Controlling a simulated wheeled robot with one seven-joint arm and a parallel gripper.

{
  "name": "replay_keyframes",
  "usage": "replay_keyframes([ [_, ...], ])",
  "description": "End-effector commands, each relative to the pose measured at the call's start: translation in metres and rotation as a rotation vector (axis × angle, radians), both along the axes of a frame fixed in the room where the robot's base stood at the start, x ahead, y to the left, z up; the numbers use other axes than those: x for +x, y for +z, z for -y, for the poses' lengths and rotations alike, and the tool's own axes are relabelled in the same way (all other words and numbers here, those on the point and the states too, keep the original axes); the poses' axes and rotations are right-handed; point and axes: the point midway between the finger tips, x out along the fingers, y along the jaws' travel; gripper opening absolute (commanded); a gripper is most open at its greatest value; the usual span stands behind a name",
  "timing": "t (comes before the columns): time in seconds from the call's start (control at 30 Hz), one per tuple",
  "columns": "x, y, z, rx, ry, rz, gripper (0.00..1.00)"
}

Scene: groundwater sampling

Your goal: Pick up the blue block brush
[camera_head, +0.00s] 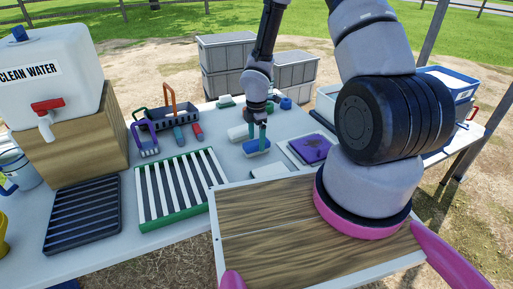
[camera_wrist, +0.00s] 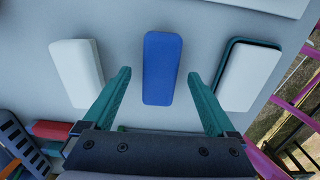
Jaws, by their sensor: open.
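The blue block brush (camera_head: 256,147) lies on the table near the middle of the head view. In the wrist view it is a long blue block (camera_wrist: 163,60), upright in the picture, with its bristles not visible. My gripper (camera_head: 257,125) is over the brush, fingers pointing down. In the wrist view its two teal fingers are spread, one on each side of the brush (camera_wrist: 160,76), with a gap on both sides. It is open and empty. Whether the fingertips are level with the brush or above it, I cannot tell.
A white block (camera_wrist: 77,72) lies left of the brush and a white, dark-edged block (camera_wrist: 248,77) right of it in the wrist view. A purple cloth (camera_head: 312,148) on a tray, a dark caddy (camera_head: 172,122) and a green-framed rack (camera_head: 180,188) are nearby.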

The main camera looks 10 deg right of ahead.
Motion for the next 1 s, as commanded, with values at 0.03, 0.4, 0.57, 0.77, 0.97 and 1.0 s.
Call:
replay_keyframes([
  [0.03, -0.001, -0.008, 0.0, -0.001, 0.002, -0.002, 0.91],
  [0.4, 0.001, -0.02, 0.0, 0.0, -0.001, 0.002, 0.91],
  [0.57, 0.001, -0.02, 0.0, 0.0, -0.001, 0.002, 0.34],
  [0.77, 0.001, -0.02, 0.0, 0.0, -0.001, 0.002, 0.0],
  [0.97, 0.001, -0.014, 0.0, 0.001, -0.003, 0.003, 0.0],
  [1.0, 0.001, -0.008, 0.0, 0.002, -0.003, 0.005, 0.0],
])
